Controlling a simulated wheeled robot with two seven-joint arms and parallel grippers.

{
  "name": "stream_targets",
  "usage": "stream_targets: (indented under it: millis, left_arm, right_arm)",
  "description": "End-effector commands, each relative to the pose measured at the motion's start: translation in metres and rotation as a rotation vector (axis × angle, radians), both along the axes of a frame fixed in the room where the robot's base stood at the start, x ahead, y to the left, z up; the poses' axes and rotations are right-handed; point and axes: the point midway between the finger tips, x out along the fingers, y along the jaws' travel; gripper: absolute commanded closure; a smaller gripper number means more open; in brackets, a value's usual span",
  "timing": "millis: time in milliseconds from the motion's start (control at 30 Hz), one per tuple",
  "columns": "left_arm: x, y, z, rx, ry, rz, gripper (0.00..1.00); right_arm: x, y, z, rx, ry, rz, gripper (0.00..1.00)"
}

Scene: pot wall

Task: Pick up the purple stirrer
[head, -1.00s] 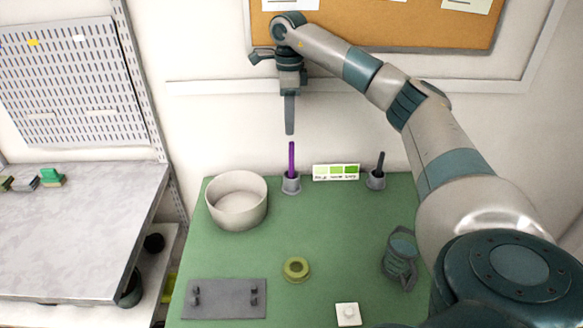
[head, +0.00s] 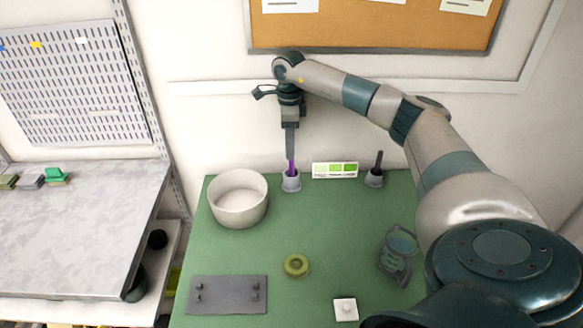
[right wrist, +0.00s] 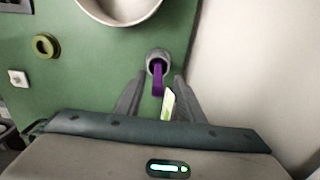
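The purple stirrer (head: 291,168) stands upright in a small grey holder (head: 291,183) at the back of the green table. My right gripper (head: 290,157) points down over it, and its fingers hide the stirrer's upper part in the head view. In the right wrist view the stirrer (right wrist: 158,80) rises from the holder (right wrist: 158,57) toward the space between the two spread fingers (right wrist: 158,85). The fingers are apart, with a visible gap on both sides of the stirrer. My left gripper does not show in either view.
A cream pot (head: 238,200) stands just left of the holder. A card with green patches (head: 335,170) and a second holder with a dark stick (head: 375,175) are to the right. A green ring (head: 296,265), grey plate (head: 228,295), white block (head: 345,309) and jug (head: 398,255) lie nearer.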

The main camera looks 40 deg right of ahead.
Motion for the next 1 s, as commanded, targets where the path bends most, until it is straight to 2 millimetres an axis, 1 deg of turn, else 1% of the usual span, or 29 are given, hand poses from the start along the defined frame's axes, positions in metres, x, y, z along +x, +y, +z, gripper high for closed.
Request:
stream_targets:
  millis: [167,333,400,533,633,1000]
  left_arm:
    - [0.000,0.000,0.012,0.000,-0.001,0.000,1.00]
    - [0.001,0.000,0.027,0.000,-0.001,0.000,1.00]
    - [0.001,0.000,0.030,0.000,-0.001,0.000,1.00]
    - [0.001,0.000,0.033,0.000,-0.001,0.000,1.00]
    - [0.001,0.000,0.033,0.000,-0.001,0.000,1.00]
    - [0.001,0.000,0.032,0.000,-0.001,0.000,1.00]
  right_arm:
    - [-0.003,0.000,-0.009,0.000,0.004,0.000,0.65]
    - [-0.006,-0.001,-0.026,0.000,0.004,0.001,0.65]
    - [-0.006,-0.001,-0.037,0.001,0.004,0.000,0.65]
    - [-0.005,-0.001,-0.048,0.000,0.003,0.000,0.65]
    - [-0.005,-0.001,-0.051,0.000,0.000,0.000,0.65]
    - [-0.005,-0.001,-0.051,0.000,0.000,0.000,0.65]
